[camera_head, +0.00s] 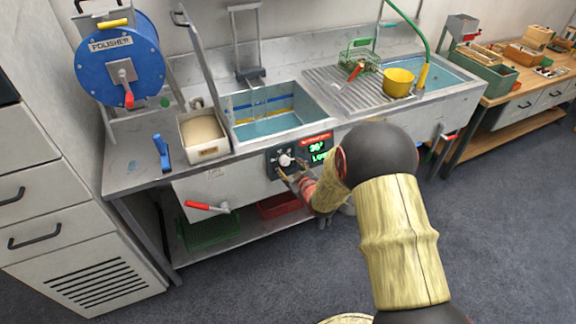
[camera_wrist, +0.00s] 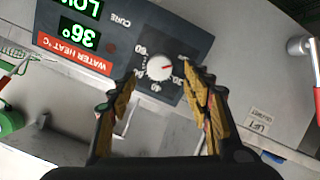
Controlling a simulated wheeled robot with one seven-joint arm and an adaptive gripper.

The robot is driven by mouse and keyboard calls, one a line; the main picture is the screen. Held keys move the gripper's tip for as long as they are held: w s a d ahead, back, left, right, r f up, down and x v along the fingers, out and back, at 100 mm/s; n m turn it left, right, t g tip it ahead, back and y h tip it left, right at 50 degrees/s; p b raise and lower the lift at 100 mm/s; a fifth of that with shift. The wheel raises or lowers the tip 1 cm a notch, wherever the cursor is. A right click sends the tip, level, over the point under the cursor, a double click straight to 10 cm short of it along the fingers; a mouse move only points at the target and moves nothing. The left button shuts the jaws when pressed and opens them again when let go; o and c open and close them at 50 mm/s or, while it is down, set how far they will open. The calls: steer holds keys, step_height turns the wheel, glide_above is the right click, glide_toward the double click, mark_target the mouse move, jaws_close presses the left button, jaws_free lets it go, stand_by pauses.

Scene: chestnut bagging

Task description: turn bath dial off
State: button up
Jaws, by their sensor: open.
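The white bath dial (camera_wrist: 158,68) sits on a dark control panel (camera_wrist: 112,40) and also shows in the head view (camera_head: 285,160). Its red mark points right in the wrist view, towards the scale's lower numbers. My gripper (camera_wrist: 161,80) is open, with one yellow-brown finger on each side of the dial; I cannot tell whether they touch it. In the head view my gripper (camera_head: 287,176) is just below the dial. The display (camera_head: 318,150) is lit green with 36° and a word that looks like LOW, under a red WATER HEAT label.
A red-handled lever (camera_head: 207,206) projects from the front panel left of the dial. The water-filled basin (camera_head: 268,118) lies above. A blue reel (camera_head: 118,68), a sand-coloured tray (camera_head: 203,135) and a yellow pot (camera_head: 398,82) stand around it. The grey floor in front is clear.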

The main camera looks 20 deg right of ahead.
steer(key=v, duration=0.7)
steer(key=shift+w, duration=0.1)
